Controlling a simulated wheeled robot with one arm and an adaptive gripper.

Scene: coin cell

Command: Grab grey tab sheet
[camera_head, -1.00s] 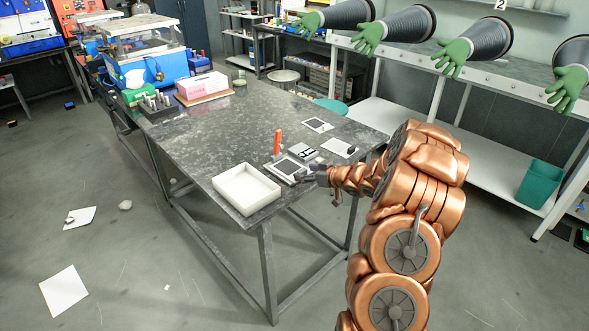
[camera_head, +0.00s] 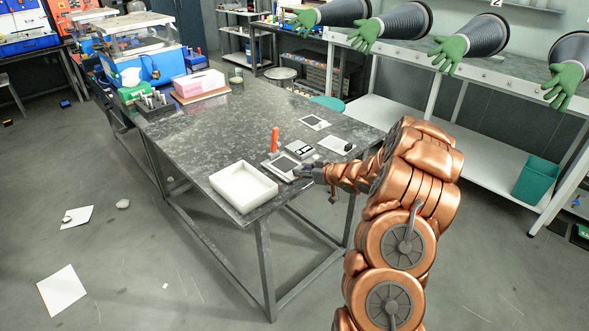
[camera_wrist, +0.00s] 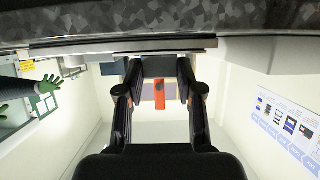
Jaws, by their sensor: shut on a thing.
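The grey tab sheet, a dark grey square (camera_head: 285,164), lies at the pale plate near the table's front right. My gripper (camera_head: 302,172) is at the right edge of this sheet, low over the table. It is shut on it. In the wrist view my gripper's fingers (camera_wrist: 160,70) reach up from the bottom, with a dark grey patch between the tips. The exact contact is too small to see. An upright orange piece shows just beyond the fingers in the wrist view (camera_wrist: 159,94), and behind the sheet in the head view (camera_head: 275,139).
A white tray (camera_head: 228,192) stands left of the sheet at the table's front corner. A small device (camera_head: 300,148) and pale cards (camera_head: 314,122) lie behind it. A pink box (camera_head: 201,82) and blue machine are at the far left. The table's middle is clear.

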